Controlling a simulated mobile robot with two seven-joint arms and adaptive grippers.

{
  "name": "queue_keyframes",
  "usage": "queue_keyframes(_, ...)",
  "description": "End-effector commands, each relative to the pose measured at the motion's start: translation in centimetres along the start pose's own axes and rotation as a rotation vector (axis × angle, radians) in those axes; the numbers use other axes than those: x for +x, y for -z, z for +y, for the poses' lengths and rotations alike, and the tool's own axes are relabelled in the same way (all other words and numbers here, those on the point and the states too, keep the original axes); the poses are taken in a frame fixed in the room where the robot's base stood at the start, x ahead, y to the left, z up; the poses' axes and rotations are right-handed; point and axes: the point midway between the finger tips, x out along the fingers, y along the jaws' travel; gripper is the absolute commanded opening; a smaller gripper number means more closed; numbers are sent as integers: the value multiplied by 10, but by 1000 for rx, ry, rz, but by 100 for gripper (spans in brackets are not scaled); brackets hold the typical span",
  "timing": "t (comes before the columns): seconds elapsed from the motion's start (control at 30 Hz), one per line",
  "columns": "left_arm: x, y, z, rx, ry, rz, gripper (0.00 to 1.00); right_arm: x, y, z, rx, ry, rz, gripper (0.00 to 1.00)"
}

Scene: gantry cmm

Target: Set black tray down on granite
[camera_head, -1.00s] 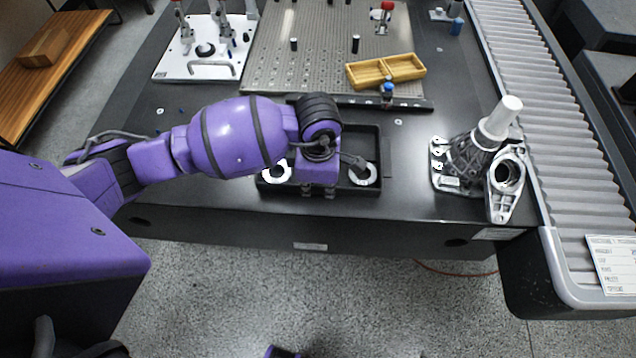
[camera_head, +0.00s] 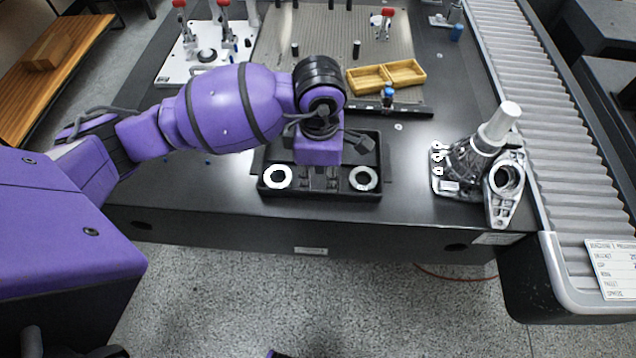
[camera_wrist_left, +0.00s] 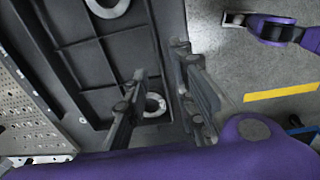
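The black tray (camera_head: 270,192) lies flat, as far as I can see, on the dark granite (camera_head: 228,190) near its front edge. Two pale rings, a left one (camera_head: 277,176) and a right one (camera_head: 363,178), lie in it. My left gripper (camera_head: 320,184) is over the middle of the tray's near wall and covers part of the tray. In the left wrist view the tray (camera_wrist_left: 88,65) fills the left side. The fingers of my left gripper (camera_wrist_left: 160,62) are apart on either side of the tray wall, with gaps visible.
A yellow divided box (camera_head: 368,80) and a small blue-topped part stand behind the tray. A metal casting (camera_head: 503,180) with a white-topped cylinder (camera_head: 497,125) stands right, before the roller conveyor (camera_head: 545,110). A white clamp plate (camera_head: 190,70) is back left. Granite between tray and casting is clear.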

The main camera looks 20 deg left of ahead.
Motion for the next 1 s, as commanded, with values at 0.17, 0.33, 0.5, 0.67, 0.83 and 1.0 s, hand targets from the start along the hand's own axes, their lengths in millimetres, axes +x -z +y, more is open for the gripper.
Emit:
queue_keyframes(0.17,-29,0,1,0,-3,0,24,0,1,0,1,0,2,0)
queue_keyframes(0.33,-40,0,0,2,-2,0,24,-1,1,0,1,0,1,0)
queue_keyframes(0.5,-40,0,0,1,0,1,24,-1,0,0,1,0,-1,0)
queue_keyframes(0.67,-31,-9,-17,0,55,-41,24,-1,-1,0,1,0,-2,0)
queue_keyframes(0.83,-8,-68,-113,-68,395,-335,24,-1,-1,0,1,0,-3,0)
queue_keyframes(1.0,-62,-151,-203,-436,956,-850,24,-1,-1,0,1,0,-3,0)
